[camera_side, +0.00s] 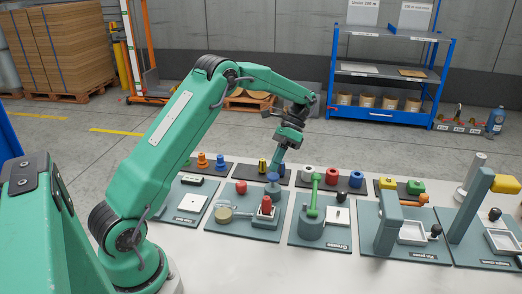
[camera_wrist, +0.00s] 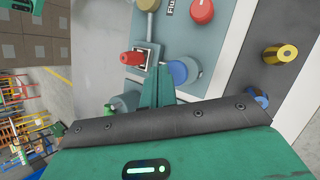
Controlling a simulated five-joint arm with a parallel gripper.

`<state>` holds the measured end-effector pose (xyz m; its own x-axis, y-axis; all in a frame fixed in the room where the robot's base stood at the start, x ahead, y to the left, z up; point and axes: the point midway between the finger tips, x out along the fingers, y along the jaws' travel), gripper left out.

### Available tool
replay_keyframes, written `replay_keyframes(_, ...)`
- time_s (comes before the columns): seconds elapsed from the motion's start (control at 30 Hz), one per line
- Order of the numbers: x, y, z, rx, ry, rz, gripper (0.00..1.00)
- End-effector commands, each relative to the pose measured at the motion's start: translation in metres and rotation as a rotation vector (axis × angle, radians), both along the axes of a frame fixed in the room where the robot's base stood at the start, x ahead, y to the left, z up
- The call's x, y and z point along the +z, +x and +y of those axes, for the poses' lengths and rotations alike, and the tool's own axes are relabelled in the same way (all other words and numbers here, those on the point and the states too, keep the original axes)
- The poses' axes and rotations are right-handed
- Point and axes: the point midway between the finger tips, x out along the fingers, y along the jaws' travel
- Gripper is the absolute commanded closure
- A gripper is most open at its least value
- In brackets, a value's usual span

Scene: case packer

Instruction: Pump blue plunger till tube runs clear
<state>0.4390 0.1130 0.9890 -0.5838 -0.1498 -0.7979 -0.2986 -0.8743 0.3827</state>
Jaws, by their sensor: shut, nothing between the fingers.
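The blue plunger (camera_side: 272,177) is a round blue cap on the teal pump board (camera_side: 217,227); it also shows in the wrist view (camera_wrist: 184,71). My gripper (camera_side: 275,169) is shut and empty, pointing down just above the blue cap. In the wrist view my fingertips (camera_wrist: 160,70) are right beside the cap, and I cannot tell whether they touch it.
A red knob (camera_side: 240,187) sits at the back of the pump board. A green-handled press (camera_side: 313,200) stands close on the right. Yellow, white, red and blue spools line dark strips behind. A board with a white plate (camera_side: 193,203) lies to the left.

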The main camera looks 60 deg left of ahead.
Motion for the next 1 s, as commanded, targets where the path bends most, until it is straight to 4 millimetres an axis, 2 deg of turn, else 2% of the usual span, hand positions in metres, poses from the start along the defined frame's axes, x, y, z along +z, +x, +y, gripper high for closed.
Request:
replay_keyframes(0.33,0.005,0.000,0.000,0.000,0.000,-0.001,1.00)
replay_keyframes(1.0,0.049,0.000,0.000,0.000,0.000,-0.002,1.00)
